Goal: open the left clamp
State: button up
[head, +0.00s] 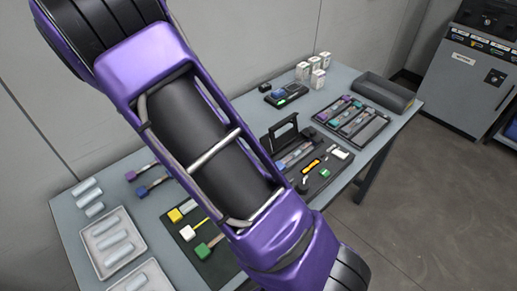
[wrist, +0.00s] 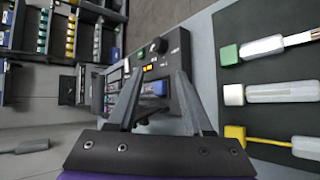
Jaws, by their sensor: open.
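My gripper shows in the wrist view (wrist: 157,78), its two grey fingers spread apart with nothing held between them. Beyond the fingers is a dark device (wrist: 178,52) with a round knob, small coloured parts and a blue block. In the head view a black unit (head: 334,176) on the table has a raised frame-like lid and small orange, white and green parts. I cannot single out the left clamp in either view. My purple arm crosses the head view, and my gripper is out of sight there.
A dark mat (head: 187,233) at the table's front holds yellow, white and green connectors. Pale trays (head: 96,262) lie at left. A tray of coloured connectors (head: 371,131), an empty grey bin (head: 385,91) and small white boxes (head: 302,70) stand at the far end.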

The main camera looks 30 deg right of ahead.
aim_at(264, 145)
jog(key=a+n+t+h, duration=0.1)
jog(key=n, duration=0.3)
jog(key=a+f+n+t+h+b, duration=0.1)
jog(key=n+h, duration=0.1)
jog(key=n, duration=0.2)
jog(key=w+a+f+n+t+h, duration=0.1)
jog(key=n, duration=0.3)
jog(key=shift+a+f+h+b, duration=0.1)
jog(key=shift+a+h+b, duration=0.1)
jog(key=shift+h+b, duration=0.2)
jog(key=a+n+t, duration=0.1)
jog(key=n+t, duration=0.1)
jog(key=n, duration=0.2)
jog(key=w+a+f+n+t+h+b, duration=0.1)
jog(key=a+n+t, duration=0.1)
jog(key=n, duration=0.2)
jog(key=w+a+n+t+h, duration=0.1)
jog(key=a+n+t, duration=0.1)
jog(key=n, duration=0.2)
jog(key=shift+w+a+f+n+t, duration=0.1)
jog(key=shift+a+f+n+t, duration=0.05)
jog(key=shift+f+n+t, duration=0.15)
jog(key=shift+w+a+f+n+t+b, duration=0.15)
jog(key=shift+a+n+t+b, duration=0.2)
jog(key=shift+n, duration=0.55)
jog(key=x, duration=0.5)
jog(key=b+x, duration=0.1)
jog(key=x, duration=1.1)
jog(key=shift+w+d+r, duration=0.1)
jog(key=shift+r, duration=0.3)
